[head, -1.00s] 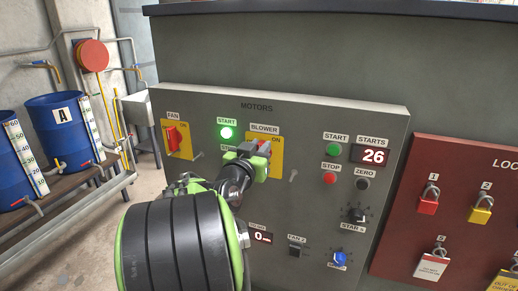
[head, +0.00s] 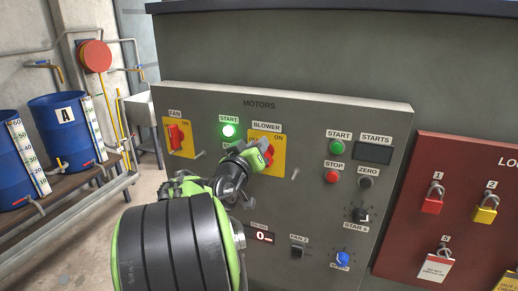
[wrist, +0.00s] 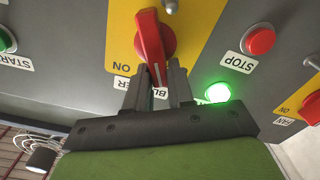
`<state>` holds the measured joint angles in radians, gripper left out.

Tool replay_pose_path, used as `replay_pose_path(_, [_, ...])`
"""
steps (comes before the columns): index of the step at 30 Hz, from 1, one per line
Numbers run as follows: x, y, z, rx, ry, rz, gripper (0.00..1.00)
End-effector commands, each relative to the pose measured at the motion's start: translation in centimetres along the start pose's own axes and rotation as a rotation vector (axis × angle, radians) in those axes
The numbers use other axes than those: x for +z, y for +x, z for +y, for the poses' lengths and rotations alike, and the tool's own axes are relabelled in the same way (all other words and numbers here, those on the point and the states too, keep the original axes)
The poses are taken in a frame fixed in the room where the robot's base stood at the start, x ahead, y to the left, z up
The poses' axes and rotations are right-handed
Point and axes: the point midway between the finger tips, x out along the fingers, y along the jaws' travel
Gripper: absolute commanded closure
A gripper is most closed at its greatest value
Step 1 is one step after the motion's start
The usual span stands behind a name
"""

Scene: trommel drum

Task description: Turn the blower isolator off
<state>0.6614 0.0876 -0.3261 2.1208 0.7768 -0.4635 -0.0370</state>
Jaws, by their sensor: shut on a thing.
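The blower isolator is a red handle (head: 268,157) on a yellow plate (head: 278,160) under the BLOWER label in the head view. In the wrist view the red handle (wrist: 152,42) stands out from its plate, seen upside down, with ON beside it. My gripper (head: 260,154) is at the handle in the head view and covers part of it. In the wrist view my gripper's dark fingers (wrist: 155,78) are shut on the handle's lower end, one on each side. The handle looks tilted on its plate; its exact position is hard to tell.
A lit green START button (head: 229,131) is left of the blower plate. The red fan isolator (head: 176,136) is farther left. The STARTS display (head: 373,153) is dark. Padlocks (head: 432,200) hang on a red board.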

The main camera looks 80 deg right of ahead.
Motion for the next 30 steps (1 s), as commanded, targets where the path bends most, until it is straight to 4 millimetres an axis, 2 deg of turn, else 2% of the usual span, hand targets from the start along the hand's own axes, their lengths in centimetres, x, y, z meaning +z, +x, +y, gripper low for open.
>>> replay_pose_path(21, [0.6,0.0,-1.9,-0.005,-0.680,-0.002,1.00])
replay_pose_path(30, [1.1,0.0,-2.2,-0.004,-0.919,-0.002,1.00])
